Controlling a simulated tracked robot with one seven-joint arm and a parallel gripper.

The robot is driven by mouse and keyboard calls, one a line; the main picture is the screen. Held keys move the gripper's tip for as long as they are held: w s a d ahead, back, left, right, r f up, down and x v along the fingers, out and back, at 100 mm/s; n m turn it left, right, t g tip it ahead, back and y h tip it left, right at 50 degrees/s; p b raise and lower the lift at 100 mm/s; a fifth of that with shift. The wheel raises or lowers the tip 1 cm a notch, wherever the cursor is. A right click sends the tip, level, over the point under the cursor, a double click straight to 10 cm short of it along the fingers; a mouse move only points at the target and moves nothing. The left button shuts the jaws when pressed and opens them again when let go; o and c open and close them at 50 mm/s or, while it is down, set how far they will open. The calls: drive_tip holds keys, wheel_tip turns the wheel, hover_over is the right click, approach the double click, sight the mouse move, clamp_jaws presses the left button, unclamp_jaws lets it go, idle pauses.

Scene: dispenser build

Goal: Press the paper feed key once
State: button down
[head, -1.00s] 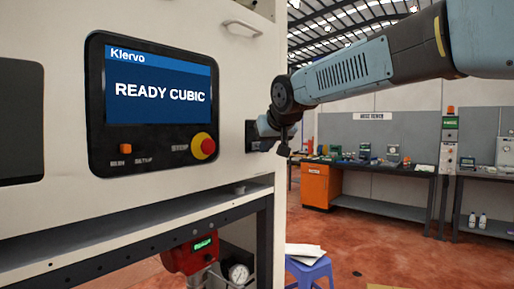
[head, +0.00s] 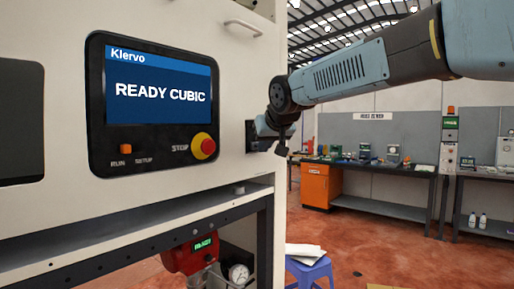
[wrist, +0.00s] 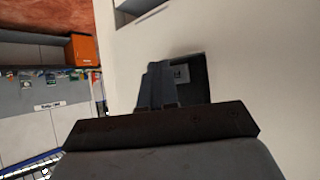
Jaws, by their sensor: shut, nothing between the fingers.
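A small dark panel (head: 250,137) is set into the cream machine's side near its right edge. In the wrist view the dark panel (wrist: 199,92) carries a small grey square key with a mark (wrist: 181,73); I cannot read its label. My gripper (head: 262,127) is in front of the panel, pointing at it and partly covering it. In the wrist view my gripper's fingers (wrist: 157,82) are together and empty, just left of the grey key. I cannot tell whether the fingertips touch the panel.
The control panel's screen (head: 158,91) reads "READY CUBIC". Below it is a red stop button (head: 203,146) on a yellow base. A handle (head: 243,27) juts out above. A blue stool (head: 309,272) with papers stands at lower right. Workbenches (head: 385,186) are farther back.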

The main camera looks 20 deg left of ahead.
drive_tip(key=shift+a, duration=0.15)
idle(0.5)
drive_tip(key=shift+s+d, duration=0.3)
drive_tip(key=shift+d, duration=0.5)
drive_tip(key=shift+s+d, duration=0.3)
drive_tip(key=shift+d, duration=0.5)
drive_tip(key=shift+s+d, duration=0.35)
drive_tip(key=shift+d, duration=0.4)
drive_tip(key=shift+s+d, duration=0.3)
drive_tip(key=shift+d, duration=0.5)
